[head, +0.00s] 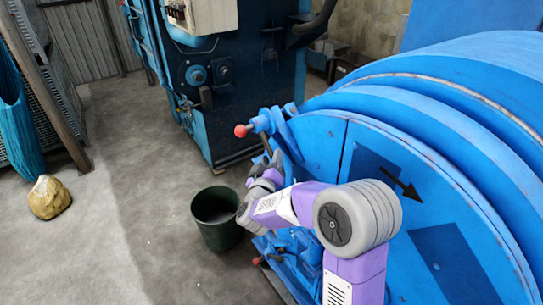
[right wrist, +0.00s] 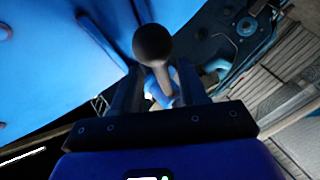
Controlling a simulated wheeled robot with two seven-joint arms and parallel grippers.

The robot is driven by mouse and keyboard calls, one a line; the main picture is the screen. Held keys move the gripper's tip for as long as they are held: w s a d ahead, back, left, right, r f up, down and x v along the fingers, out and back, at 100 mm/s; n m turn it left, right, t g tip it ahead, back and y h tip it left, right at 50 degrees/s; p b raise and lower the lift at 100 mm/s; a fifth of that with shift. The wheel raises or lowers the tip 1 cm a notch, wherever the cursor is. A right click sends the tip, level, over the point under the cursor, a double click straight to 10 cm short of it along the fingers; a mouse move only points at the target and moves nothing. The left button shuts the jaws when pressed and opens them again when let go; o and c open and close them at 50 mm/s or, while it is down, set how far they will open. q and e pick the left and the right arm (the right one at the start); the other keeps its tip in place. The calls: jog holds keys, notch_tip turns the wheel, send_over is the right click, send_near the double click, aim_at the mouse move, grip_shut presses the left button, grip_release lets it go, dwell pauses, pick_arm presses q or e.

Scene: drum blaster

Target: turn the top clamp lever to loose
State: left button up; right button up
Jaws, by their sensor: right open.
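The top clamp lever (head: 241,131) has a red ball end. It sticks out to the left from the upper edge of the blue drum door (head: 330,150). My right gripper (head: 268,163) is just below and to the right of that ball, close to the door edge. In the right wrist view, my right gripper (right wrist: 157,80) is open, with its two fingers apart. A dark, shaded ball knob (right wrist: 153,43) on a rod shows in line with the gap between the fingers. It looks like the lever's end; contact cannot be told. My left gripper is not in view.
A lower red-ended lever (head: 257,261) sits near the door's bottom. A dark green bucket (head: 217,218) stands on the floor left of my right arm. A blue machine (head: 220,90) stands behind. A tan sack (head: 49,197) lies at the left; the floor between is clear.

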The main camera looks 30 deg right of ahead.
jog(key=shift+x, duration=1.2)
grip_shut()
